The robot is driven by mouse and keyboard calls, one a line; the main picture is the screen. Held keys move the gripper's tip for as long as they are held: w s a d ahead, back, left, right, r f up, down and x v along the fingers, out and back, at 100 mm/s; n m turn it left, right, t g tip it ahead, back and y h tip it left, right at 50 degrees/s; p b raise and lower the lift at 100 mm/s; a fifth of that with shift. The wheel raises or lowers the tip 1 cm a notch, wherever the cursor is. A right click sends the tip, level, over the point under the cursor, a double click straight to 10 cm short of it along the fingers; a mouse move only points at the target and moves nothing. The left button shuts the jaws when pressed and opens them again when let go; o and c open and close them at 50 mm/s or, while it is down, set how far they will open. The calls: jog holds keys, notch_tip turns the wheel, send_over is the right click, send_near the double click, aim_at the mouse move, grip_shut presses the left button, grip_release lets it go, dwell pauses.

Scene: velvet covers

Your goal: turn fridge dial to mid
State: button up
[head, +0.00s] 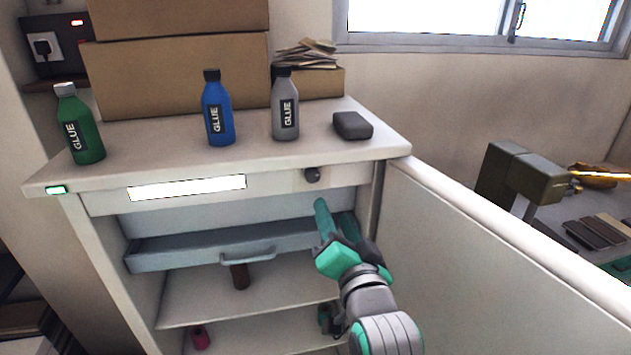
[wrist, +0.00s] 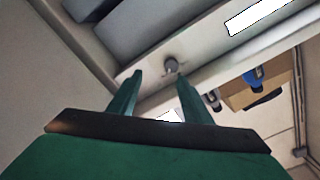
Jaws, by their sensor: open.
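The fridge (head: 100,197) stands open. Its dial (head: 312,174) is a small dark round knob on the light strip under the top, right of a lit white panel (head: 187,188). The dial also shows in the wrist view (wrist: 171,65), just beyond the fingertips. My gripper (head: 334,212) is in front of the fridge opening, a little below the dial in the head view. In the wrist view my gripper (wrist: 160,76) has its two green fingers apart with nothing between them. They appear not to touch the dial. The dial's setting is too small to read.
The open door (head: 480,270) is close on the right of my arm. A drawer (head: 190,250) and shelves (head: 190,303) are below the dial. Green (head: 82,130), blue (head: 218,110) and grey (head: 285,108) glue bottles and a dark block (head: 352,125) stand on top.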

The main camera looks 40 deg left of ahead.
aim_at(314, 177)
jog(key=w+a, duration=0.2)
jog(key=a, duration=0.1)
jog(key=w+a+r, duration=0.1)
jog(key=w+a, duration=0.1)
jog(key=a, duration=0.1)
jog(key=w+a+r, duration=0.1)
jog(key=w+a, duration=0.1)
jog(key=a, duration=0.1)
jog(key=shift+w+r, duration=0.15)
jog(key=shift+a, duration=0.1)
jog(key=shift+n+g+y, duration=0.3)
jog(key=c, duration=1.1)
